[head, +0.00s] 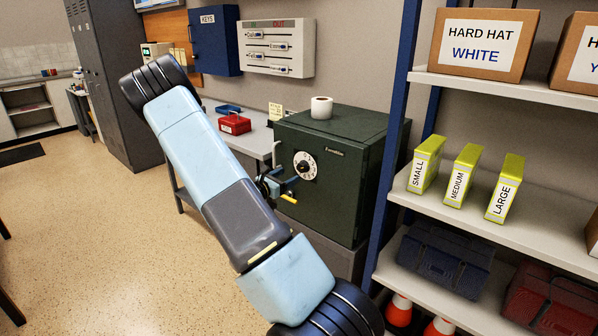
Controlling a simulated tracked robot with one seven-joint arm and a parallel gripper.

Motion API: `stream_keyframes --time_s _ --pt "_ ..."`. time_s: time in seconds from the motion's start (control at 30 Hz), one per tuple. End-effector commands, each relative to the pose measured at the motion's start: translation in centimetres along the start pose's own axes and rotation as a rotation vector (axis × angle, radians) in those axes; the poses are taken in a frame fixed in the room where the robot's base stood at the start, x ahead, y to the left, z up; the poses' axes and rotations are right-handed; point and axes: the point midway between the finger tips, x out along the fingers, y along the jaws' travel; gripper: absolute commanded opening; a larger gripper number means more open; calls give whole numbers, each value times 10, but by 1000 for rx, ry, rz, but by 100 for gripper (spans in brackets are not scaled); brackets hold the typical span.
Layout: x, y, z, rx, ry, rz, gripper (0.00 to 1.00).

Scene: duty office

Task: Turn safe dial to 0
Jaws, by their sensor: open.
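The dark green safe (338,141) stands right of the middle of the head view, its door side facing left. The round safe dial (305,166) is on the door, black in the centre with a pale numbered ring; its marks are too small to read. My arm hides part of the gripper and the lower left of the safe.
A paper roll (321,107) stands on the safe. A small card with writing (275,112) and a red box (234,124) are on the bench to the left. A shelf unit (488,223) with boxes stands close on the right. Open floor (90,235) lies left.

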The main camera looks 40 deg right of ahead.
Motion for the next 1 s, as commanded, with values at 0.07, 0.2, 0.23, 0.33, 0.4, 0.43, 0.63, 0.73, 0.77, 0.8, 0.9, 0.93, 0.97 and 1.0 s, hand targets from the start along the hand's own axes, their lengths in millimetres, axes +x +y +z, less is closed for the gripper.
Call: stream_keyframes --time_s 0.07,0.2,0.23,0.33,0.4,0.43,0.63,0.73,0.77,0.8,0.9,0.93,0.97,1.0 --pt "15 -1 0 0 -1 -3 70" --pt "39 -1 0 1 -1 -2 70" --pt "43 -1 0 0 -1 -3 70" --pt "56 0 0 1 0 -1 70" --pt "63 0 0 1 0 -2 70" --pt "66 -1 0 1 0 -2 70" --pt "74 0 0 1 0 0 70" --pt "74 0 0 1 0 0 70" --pt "74 0 0 0 0 0 70" --pt "74 0 0 1 0 0 70" --pt "74 0 0 0 0 0 68" --pt "74 0 0 0 0 0 66" --pt "74 0 0 0 0 0 63" --pt "74 0 0 0 0 0 59"
